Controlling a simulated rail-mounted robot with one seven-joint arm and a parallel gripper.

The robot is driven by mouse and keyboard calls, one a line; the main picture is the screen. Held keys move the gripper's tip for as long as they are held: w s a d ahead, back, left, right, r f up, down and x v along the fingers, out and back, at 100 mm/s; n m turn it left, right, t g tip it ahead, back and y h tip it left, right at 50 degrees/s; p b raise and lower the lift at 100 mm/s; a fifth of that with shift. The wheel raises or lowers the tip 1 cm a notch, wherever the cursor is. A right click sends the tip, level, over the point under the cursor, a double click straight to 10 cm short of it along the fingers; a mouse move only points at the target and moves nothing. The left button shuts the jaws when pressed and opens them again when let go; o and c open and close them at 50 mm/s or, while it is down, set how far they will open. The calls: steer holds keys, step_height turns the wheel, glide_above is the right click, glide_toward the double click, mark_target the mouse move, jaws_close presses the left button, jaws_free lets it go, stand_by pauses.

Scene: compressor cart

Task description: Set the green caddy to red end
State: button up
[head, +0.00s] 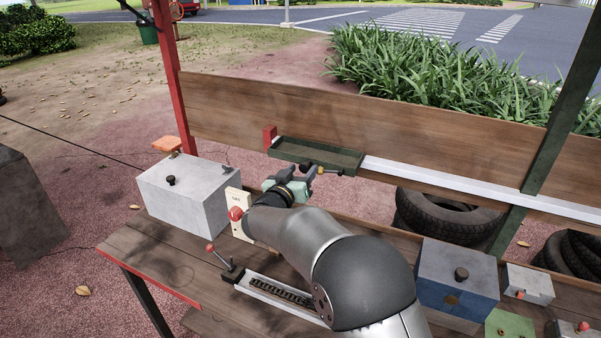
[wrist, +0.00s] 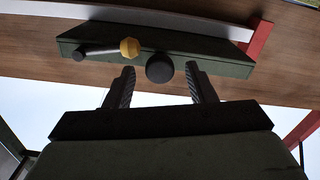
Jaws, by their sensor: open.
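The green caddy (head: 318,152) is a long shallow tray on the white rail along the back board. Its left end is close beside the red end block (head: 269,137); I cannot tell whether they touch. In the wrist view the caddy (wrist: 210,60) fills the upper middle, with the red block (wrist: 258,42) at its right end. A round dark knob (wrist: 160,69) and a yellow-tipped lever (wrist: 129,48) are on its face. My gripper (wrist: 160,80) is open, with its fingers either side of the knob and apart from it. It also shows in the head view (head: 318,171).
A grey box (head: 187,192) with a red button panel (head: 237,214) stands left of my arm. A slotted track (head: 275,294) with a red-knobbed lever lies on the bench. A blue-grey box (head: 457,280) is at right. The white rail (head: 450,183) is clear right of the caddy.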

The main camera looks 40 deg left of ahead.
steer(key=b+v, duration=0.4)
steer(key=v, duration=1.3)
steer(key=shift+s, duration=0.15)
steer(key=shift+d, duration=0.15)
